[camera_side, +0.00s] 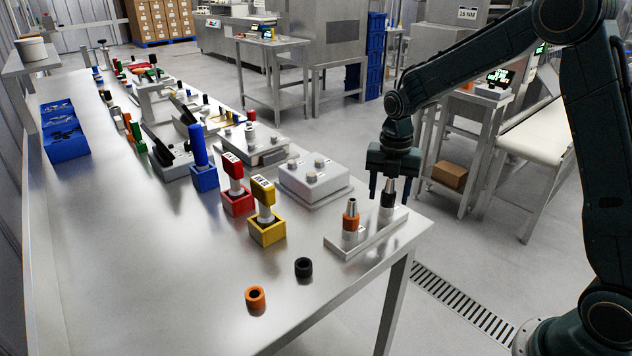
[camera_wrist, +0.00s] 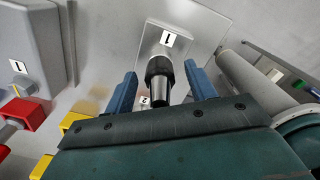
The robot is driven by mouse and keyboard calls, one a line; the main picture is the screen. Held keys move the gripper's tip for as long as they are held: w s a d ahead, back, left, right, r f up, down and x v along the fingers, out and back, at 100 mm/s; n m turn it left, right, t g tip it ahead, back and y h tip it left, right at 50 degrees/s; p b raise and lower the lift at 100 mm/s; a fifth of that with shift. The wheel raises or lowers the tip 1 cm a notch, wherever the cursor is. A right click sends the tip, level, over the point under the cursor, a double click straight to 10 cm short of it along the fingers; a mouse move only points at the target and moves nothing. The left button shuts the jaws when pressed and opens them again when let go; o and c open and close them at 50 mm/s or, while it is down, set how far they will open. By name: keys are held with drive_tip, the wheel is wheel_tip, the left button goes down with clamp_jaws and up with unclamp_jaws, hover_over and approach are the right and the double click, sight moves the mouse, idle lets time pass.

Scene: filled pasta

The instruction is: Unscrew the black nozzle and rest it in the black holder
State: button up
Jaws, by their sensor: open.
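The black nozzle (camera_side: 388,194) stands upright at the right end of a metal base plate (camera_side: 343,247). My gripper (camera_side: 389,192) points down over it, open, with one finger on each side of the nozzle and gaps between. In the wrist view my gripper (camera_wrist: 161,92) also has the black nozzle (camera_wrist: 160,78) between its blue fingers, with no contact visible. The black holder (camera_side: 303,267) is a short ring on the table in front of the plate; it looks empty.
A nozzle with an orange collar (camera_side: 351,218) stands on the same plate, left of the black one. An orange ring (camera_side: 256,298) lies near the black holder. Yellow (camera_side: 267,232) and red (camera_side: 237,203) blocks and a grey box (camera_side: 315,183) stand left. The table's front corner is clear.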

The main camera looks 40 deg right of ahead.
drive_tip(key=shift+m, duration=2.3)
drive_tip(key=shift+m, duration=0.9)
drive_tip(key=m, duration=0.6)
drive_tip(key=shift+m, duration=1.8)
drive_tip(key=shift+m, duration=0.3)
drive_tip(key=shift+m, duration=1)
drive_tip(key=m, duration=0.6)
